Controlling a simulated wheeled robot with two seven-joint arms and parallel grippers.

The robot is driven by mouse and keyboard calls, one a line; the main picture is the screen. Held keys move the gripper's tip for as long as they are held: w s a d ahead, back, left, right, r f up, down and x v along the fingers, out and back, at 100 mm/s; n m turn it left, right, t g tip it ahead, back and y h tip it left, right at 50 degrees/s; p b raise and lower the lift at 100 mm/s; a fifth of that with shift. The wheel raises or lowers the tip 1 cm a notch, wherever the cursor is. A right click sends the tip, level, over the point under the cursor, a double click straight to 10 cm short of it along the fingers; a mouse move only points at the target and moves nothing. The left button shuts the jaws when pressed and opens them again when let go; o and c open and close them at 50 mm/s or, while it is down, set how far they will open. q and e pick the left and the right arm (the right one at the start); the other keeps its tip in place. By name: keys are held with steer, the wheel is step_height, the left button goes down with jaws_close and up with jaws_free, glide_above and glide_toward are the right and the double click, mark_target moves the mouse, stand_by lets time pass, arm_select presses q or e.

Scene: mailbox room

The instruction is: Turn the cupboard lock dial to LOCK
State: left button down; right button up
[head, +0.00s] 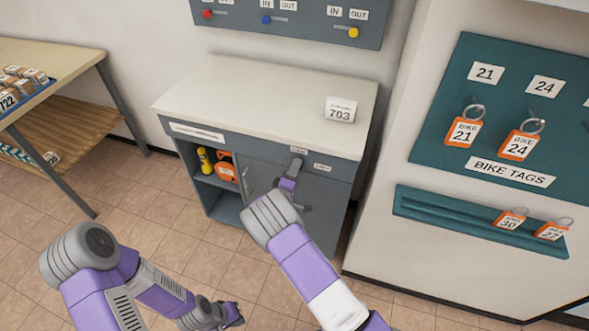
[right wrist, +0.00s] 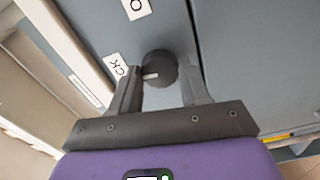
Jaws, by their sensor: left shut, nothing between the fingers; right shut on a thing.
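The lock dial (right wrist: 162,66) is a dark round knob on the blue-grey cupboard front (head: 325,187). In the right wrist view it sits between the fingers of my right gripper (right wrist: 160,80), which is shut on it. The dial's white mark points left in that view, roughly toward a label (right wrist: 117,66) reading "...CK". Another label (right wrist: 137,8), partly cut off and starting with "O", is further up. In the head view my right gripper (head: 296,164) hides the dial. My left gripper (head: 236,316) is shut and empty, low above the floor.
The cupboard top (head: 260,100) holds a white 703 card (head: 340,110). An open compartment holds yellow and orange items. A bench (head: 85,75) with small parcels stands left. The bike tag board (head: 510,120) is right. Tiled floor is free in front.

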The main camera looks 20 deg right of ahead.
steer(key=shift+f+n, duration=0.1)
steer(key=shift+n, duration=0.8)
steer(key=o, duration=1.1)
steer(key=shift+c, duration=0.2)
steer(key=p+v, duration=0.1)
steer(key=v, duration=0.6)
steer(key=shift+s+a+p, duration=0.15)
steer(key=shift+s+p, duration=0.15)
steer(key=shift+p, duration=0.05)
